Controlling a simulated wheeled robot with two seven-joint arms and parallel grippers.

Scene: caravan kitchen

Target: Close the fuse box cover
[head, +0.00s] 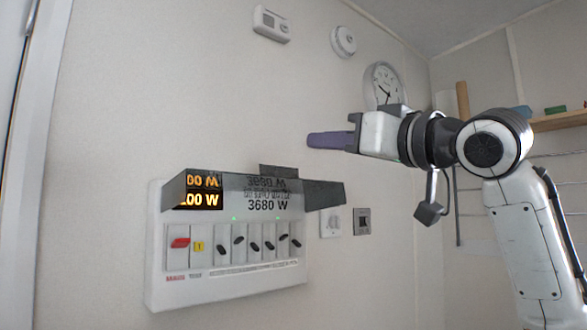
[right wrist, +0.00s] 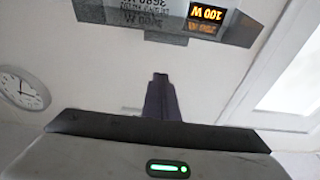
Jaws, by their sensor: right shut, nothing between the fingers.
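The white fuse box (head: 225,287) hangs on the wall in the head view, with a row of switches, one red. Its dark see-through cover (head: 325,194) is swung up and juts out from the box's top, so the switches are uncovered. The cover's dark edge also shows at the top of the right wrist view (right wrist: 237,27). My right gripper (head: 312,140) has purple fingers, shut and empty, pointing left. It is above the cover's right end in the head view and apart from it. The fingers also show in the right wrist view (right wrist: 160,82). My left gripper is not in view.
A thermostat (head: 271,23), a round detector (head: 343,41) and a clock (head: 383,84) are on the wall above. A socket (head: 331,222) and a switch (head: 362,221) sit right of the box. A wooden shelf (head: 560,121) is at the right. The wall left of the box is bare.

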